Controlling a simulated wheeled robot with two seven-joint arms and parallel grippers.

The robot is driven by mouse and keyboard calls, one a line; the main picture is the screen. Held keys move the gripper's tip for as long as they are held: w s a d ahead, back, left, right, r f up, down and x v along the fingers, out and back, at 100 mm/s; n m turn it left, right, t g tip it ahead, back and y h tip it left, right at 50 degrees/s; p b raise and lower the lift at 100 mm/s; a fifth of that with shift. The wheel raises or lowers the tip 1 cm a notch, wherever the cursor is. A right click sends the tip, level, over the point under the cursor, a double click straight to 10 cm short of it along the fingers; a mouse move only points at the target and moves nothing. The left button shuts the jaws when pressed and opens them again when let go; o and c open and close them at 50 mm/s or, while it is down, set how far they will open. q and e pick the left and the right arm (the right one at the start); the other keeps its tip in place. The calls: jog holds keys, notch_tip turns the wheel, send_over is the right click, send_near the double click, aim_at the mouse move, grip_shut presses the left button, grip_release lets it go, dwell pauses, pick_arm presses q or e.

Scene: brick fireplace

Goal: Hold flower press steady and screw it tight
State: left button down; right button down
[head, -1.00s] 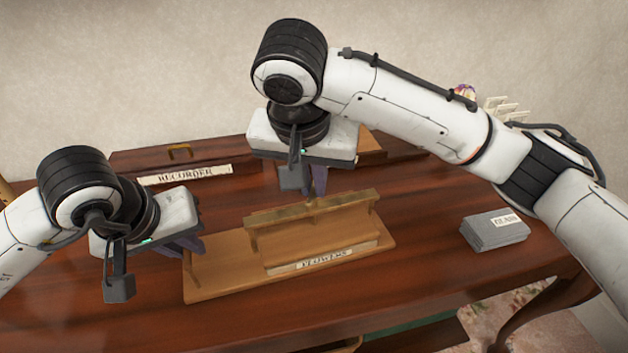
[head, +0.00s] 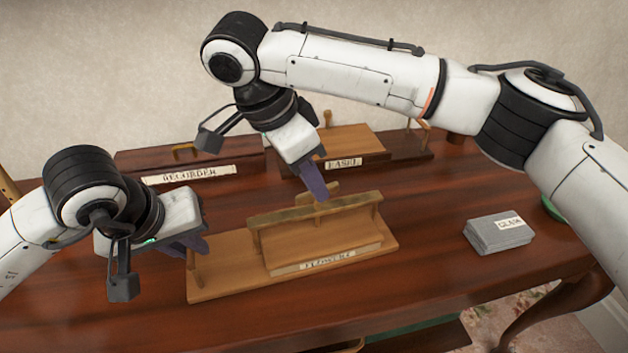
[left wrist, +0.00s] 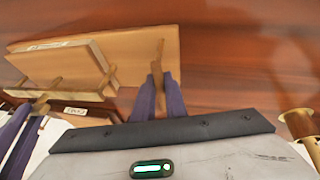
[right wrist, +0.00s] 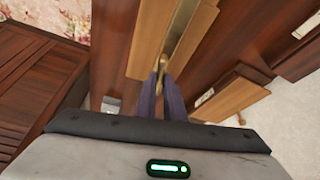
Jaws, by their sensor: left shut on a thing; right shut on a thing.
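The flower press (head: 225,277) is a light wooden board with a raised plate labelled FLOWERS (head: 328,258) and a crossbar (head: 350,203) above it. It lies on the brown table. My left gripper (head: 200,247) is at the board's left end, shut on an upright wooden handle, which shows between its purple fingers in the left wrist view (left wrist: 158,60). My right gripper (head: 318,198) is above the crossbar's middle, shut on the small screw (right wrist: 157,67). Its fingers partly hide the screw. The crossbar also shows in the right wrist view (right wrist: 180,35).
Grey stacked plates labelled GLASS (head: 499,234) lie right of the press. A box labelled RECORDER (head: 188,174) and a wooden item with an EASEL label (head: 343,163) stand behind. The table (head: 430,215) is bare between the press and the glass.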

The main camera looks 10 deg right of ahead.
jog(key=shift+m, duration=0.6)
jog(key=c, duration=1.8)
grip_release()
jog(key=shift+c, duration=0.2)
jog(key=w+v, duration=0.1)
jog(key=v, duration=1.1)
jog(key=shift+s, duration=0.3)
